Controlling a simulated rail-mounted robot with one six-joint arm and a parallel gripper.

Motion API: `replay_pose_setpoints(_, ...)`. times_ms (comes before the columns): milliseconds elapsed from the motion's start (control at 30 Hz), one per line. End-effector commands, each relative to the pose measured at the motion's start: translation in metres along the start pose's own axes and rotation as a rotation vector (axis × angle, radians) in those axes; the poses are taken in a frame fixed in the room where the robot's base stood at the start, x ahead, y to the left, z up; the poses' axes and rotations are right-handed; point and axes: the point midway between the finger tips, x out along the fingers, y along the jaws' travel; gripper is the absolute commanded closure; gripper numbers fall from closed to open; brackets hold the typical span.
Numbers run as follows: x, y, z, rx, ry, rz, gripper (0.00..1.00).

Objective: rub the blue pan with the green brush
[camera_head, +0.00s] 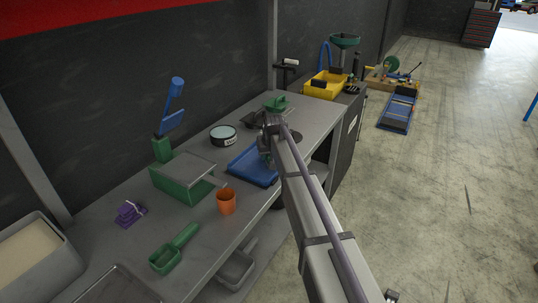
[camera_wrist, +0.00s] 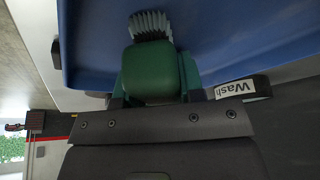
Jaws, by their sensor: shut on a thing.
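The blue pan (camera_head: 252,166) lies on the grey workbench, partly hidden behind my arm. It fills much of the upper part of the wrist view (camera_wrist: 240,40). My gripper (camera_head: 268,157) is low at the pan's right side and hides part of it. In the wrist view my gripper (camera_wrist: 155,88) is shut on the green brush (camera_wrist: 150,72). The brush's grey bristles (camera_wrist: 150,25) point towards the blue pan and overlap it in the picture. I cannot tell whether they touch it. The brush is hidden in the head view.
On the bench (camera_head: 185,232) are a round tin (camera_head: 223,135), a green box (camera_head: 180,184), an orange cup (camera_head: 226,202), a green scoop (camera_head: 172,251) and a purple item (camera_head: 129,213). A green object (camera_head: 276,103) sits beyond my gripper. The wall closes off the back.

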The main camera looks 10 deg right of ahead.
Motion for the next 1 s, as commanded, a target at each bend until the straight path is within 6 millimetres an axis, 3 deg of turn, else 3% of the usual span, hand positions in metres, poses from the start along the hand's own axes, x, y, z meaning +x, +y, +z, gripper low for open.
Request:
replay_pose_setpoints(700, 0.009, 0.023, -0.021, 0.001, 0.0, 0.0, 0.89)
replay_pose_setpoints(1000, 0.008, 0.022, -0.021, 0.0, 0.0, 0.0, 0.89)
